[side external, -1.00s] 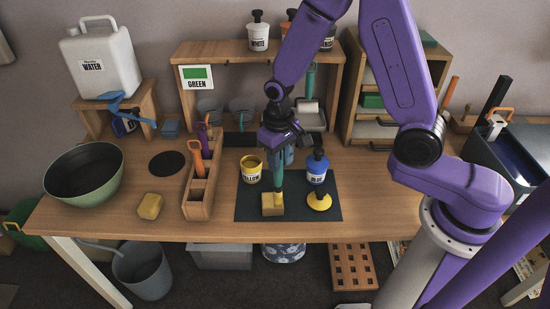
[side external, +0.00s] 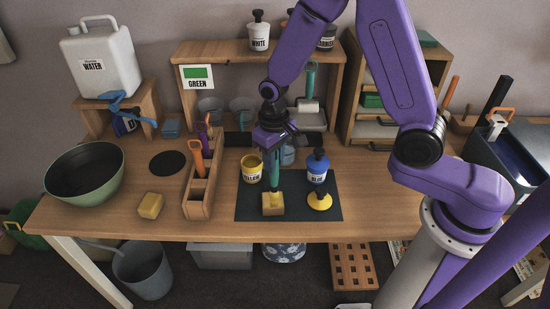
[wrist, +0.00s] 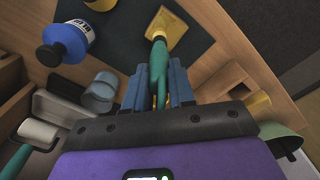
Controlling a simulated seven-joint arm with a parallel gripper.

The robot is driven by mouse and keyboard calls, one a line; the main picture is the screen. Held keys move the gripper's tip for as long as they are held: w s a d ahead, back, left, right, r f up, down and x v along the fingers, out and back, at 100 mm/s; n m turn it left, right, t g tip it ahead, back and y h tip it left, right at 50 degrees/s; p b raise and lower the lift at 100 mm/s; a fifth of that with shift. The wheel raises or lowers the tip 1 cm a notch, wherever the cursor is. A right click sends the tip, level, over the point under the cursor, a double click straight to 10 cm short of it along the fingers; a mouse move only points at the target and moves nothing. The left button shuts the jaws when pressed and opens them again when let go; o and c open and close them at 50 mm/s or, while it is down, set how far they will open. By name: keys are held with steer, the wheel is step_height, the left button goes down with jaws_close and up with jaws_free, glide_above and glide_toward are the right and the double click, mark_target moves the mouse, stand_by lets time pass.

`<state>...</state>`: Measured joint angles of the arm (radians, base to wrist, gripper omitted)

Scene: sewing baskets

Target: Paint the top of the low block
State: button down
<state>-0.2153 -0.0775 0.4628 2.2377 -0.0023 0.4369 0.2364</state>
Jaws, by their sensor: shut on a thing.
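The low block (side external: 273,209) sits near the front of the dark mat (side external: 247,212); its top looks yellowish in the wrist view (wrist: 174,30). My gripper (side external: 274,147) is shut on a teal-handled brush (side external: 276,172), which points down with its tip at the block's top. The wrist view shows the brush (wrist: 157,60) between my fingers (wrist: 160,88). Whether the bristles touch the block is hard to tell. An open yellow paint jar (side external: 251,170) stands behind and left of the block; a capped blue jar (side external: 317,170) stands behind and right.
A yellow lid (side external: 320,201) lies right of the block. A wooden caddy (side external: 198,205) and a yellow sponge (side external: 150,205) are to the left. A green bowl (side external: 84,173) stands farther left. A shelf with a GREEN card (side external: 197,77) rises behind. The table's front edge is close.

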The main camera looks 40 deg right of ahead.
steer(key=shift+w+a+r, duration=0.1)
steer(key=shift+w+a, duration=0.25)
steer(key=shift+a, duration=0.1)
steer(key=shift+w+a, duration=0.35)
steer(key=shift+a, duration=0.05)
stand_by(0.3)
steer(key=shift+r, duration=2.95)
